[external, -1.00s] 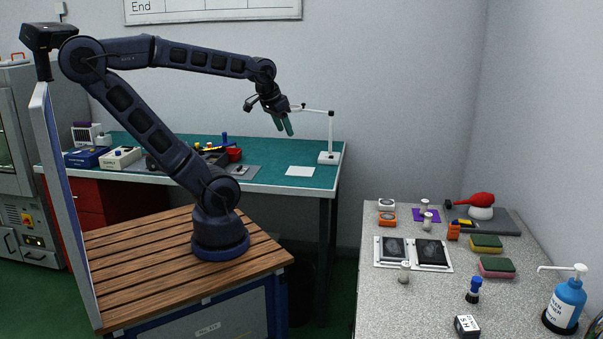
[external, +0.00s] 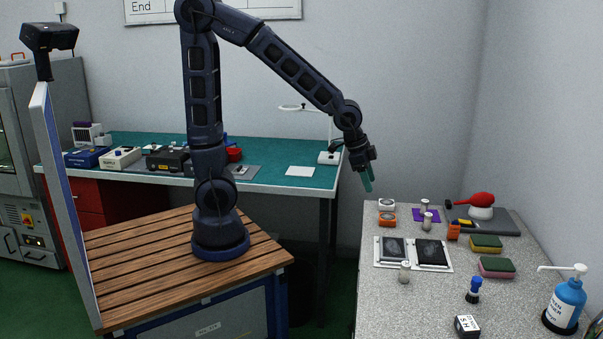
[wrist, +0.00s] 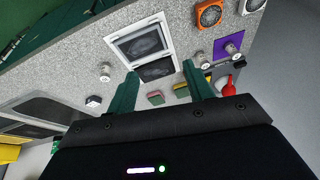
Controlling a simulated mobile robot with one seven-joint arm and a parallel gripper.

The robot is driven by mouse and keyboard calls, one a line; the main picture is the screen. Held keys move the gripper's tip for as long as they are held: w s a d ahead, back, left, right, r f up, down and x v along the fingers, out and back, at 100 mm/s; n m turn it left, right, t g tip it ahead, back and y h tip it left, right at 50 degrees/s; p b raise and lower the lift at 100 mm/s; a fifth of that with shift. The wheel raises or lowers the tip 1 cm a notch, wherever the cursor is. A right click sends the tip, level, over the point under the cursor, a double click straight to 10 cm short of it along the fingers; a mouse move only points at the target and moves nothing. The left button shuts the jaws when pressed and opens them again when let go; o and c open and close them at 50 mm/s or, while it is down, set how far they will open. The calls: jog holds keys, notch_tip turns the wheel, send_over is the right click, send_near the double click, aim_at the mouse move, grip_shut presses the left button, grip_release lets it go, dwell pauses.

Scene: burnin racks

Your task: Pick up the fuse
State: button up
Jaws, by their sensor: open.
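Three small pale cylinders with metallic ends look like fuses; I cannot tell which one the task means. One cylinder (external: 404,272) stands upright in front of the white tray and shows in the wrist view (wrist: 104,72). A second cylinder (external: 424,205) is on a purple mat (external: 418,214), also in the wrist view (wrist: 231,48). A third cylinder (external: 427,222) stands just in front of the mat. My gripper (external: 369,190) is above and beyond the counter's far left corner. Its green fingers (wrist: 160,69) are apart and empty in the wrist view.
On the speckled counter (external: 385,310) are a white tray (external: 442,268) with two dark panels, an orange fan (external: 387,221), sponges (external: 497,268), a blue-handled tool (external: 474,290), a red blower (external: 481,199) and a tall pump bottle (external: 566,302). The front left of the counter is clear.

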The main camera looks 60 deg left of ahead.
aim_at(403, 263)
jog(key=shift+s+d+f+m+g+h, duration=0.35)
jog(key=shift+s+d+f+m, duration=0.5)
jog(key=shift+d+f, duration=1.95)
jog(key=shift+s+d+f+m+g+h, duration=0.45)
jog(key=shift+s+d+f, duration=1.1)
jog(key=shift+d, duration=2.1)
jog(key=shift+s+d+f+m+g+h, duration=0.2)
jog(key=shift+s+d+f+m, duration=0.5)
jog(key=shift+d+f, duration=2.35)
jog(key=shift+w+d+x, duration=0.1)
jog(key=shift+w+x, duration=0.05)
jog(key=shift+x, duration=0.7)
jog(key=shift+w+d+x, duration=0.1)
jog(key=shift+w+x, duration=0.1)
jog(key=shift+x, duration=0.65)
jog(key=shift+w+d+x, duration=0.1)
jog(key=shift+w+x, duration=0.05)
jog(key=shift+x, duration=0.75)
jog(key=shift+r, duration=0.25)
jog(key=c, duration=1.1)
